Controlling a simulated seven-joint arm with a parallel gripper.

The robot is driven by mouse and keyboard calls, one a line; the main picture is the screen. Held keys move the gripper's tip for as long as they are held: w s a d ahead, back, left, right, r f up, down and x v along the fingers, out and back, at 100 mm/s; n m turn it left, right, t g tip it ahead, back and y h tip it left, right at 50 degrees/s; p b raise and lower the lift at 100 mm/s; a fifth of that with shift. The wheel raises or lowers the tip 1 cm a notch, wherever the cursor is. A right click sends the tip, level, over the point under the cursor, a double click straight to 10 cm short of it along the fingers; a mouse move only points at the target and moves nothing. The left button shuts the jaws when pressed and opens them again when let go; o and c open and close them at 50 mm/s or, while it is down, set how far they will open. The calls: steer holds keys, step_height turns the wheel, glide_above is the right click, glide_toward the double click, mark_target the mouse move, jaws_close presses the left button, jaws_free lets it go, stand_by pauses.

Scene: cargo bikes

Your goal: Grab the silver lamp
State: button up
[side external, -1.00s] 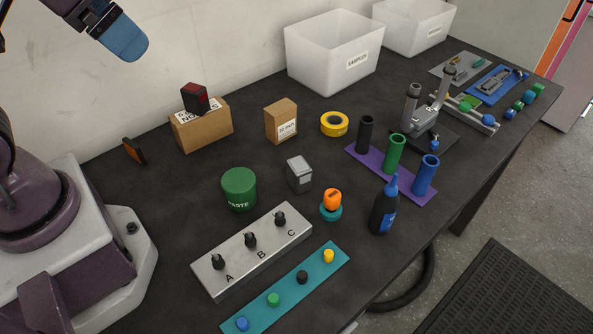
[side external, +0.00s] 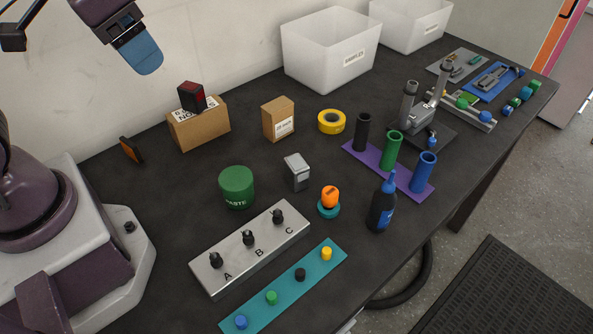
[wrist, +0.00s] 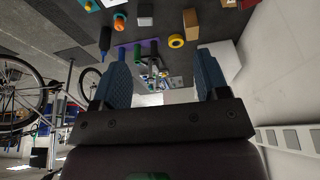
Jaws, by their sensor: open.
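My gripper (side external: 148,68) is high at the upper left in the side external view, well above the bench and apart from the lamp. In the wrist view its two blue fingers (wrist: 165,52) are spread wide with nothing between them.
A green tub (side external: 237,187) stands left of the lamp, a small carton (side external: 279,119) behind it and an orange piece on a teal base (side external: 329,198) in front. The grey A-B-C panel (side external: 250,248) lies front left. A dark bottle (side external: 381,207) stands to the right.

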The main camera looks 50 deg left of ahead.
steer(key=w+d+f+n+g, duration=0.3)
steer(key=w+f, duration=0.3)
steer(key=w, duration=0.3)
steer(key=n, duration=1.3)
glide_above(297, 162)
step_height(297, 162, down, 12)
steer(key=r, duration=0.1)
steer(key=shift+g, duration=0.4)
steer(key=f, duration=0.7)
steer(key=shift+w+d, duration=0.15)
steer(key=shift+w, duration=0.05)
steer(key=shift+s+a+f, duration=0.1)
steer(key=shift+f, duration=1.3)
steer(key=shift+s+a+f, duration=0.1)
steer(key=shift+f, duration=1.25)
steer(key=c, duration=1)
